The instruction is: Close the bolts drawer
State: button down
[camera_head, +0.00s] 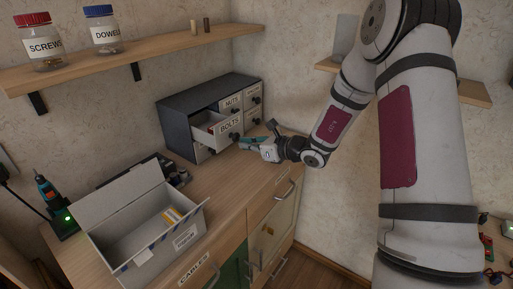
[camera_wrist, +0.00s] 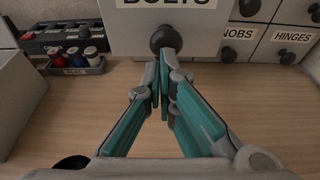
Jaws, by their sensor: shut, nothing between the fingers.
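Other cabinet drawers, such as nuts (camera_head: 233,103) and hinges (camera_wrist: 294,38), look closed. An open white box (camera_head: 118,255) stands on the wooden counter (camera_head: 215,195) at the left. A small tray of spools (camera_wrist: 74,66) sits left of the drawer. Counter below my gripper is clear.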

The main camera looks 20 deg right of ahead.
aim_at(220, 134)
jog(key=shift+w+a, duration=0.2)
jog(key=w+a+b, duration=0.1)
jog(key=w+a, duration=0.1)
jog(key=w, duration=0.1)
jog(key=w+a+b, duration=0.2)
jog(key=w, duration=0.1)
jog(key=w+a+b, duration=0.2)
jog(key=w, duration=0.1)
jog(key=shift+a+f, duration=0.15)
jog(key=shift+a, duration=0.05)
jog(key=shift+w+a, duration=0.2)
jog(key=shift+w, duration=0.05)
jog(key=shift+a+r, duration=0.15)
jog(key=shift+r, duration=0.05)
